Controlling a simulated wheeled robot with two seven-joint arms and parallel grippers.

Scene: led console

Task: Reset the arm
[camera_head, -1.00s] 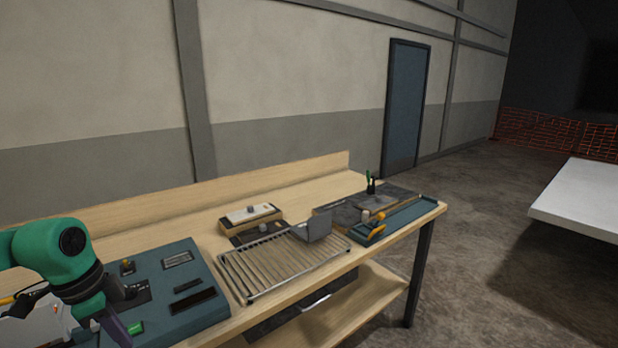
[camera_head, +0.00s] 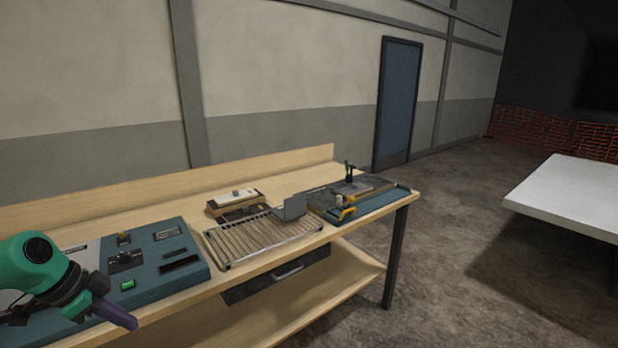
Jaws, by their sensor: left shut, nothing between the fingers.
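My left arm comes in from the left edge, green with a dark wrist. My left gripper (camera_head: 114,314) is shut and empty, its fingers pointing down and right over the front edge of the console. The teal console (camera_head: 187,281) lies on the wooden bench at the left. A green button or light (camera_head: 127,285), a black knob (camera_head: 125,260) and dark slots show on its top. The gripper looks close to the console's front; I cannot tell whether it touches. My arm hides the console's left part. My right gripper is not in view.
A wire rack (camera_head: 232,244) with a grey metal piece (camera_head: 291,207) lies to the right of the console. A sharpening-stone-like block (camera_head: 236,199) sits behind it. A teal tray (camera_head: 372,206) is at the bench's right end. A white table (camera_head: 575,192) stands at far right, with open floor between.

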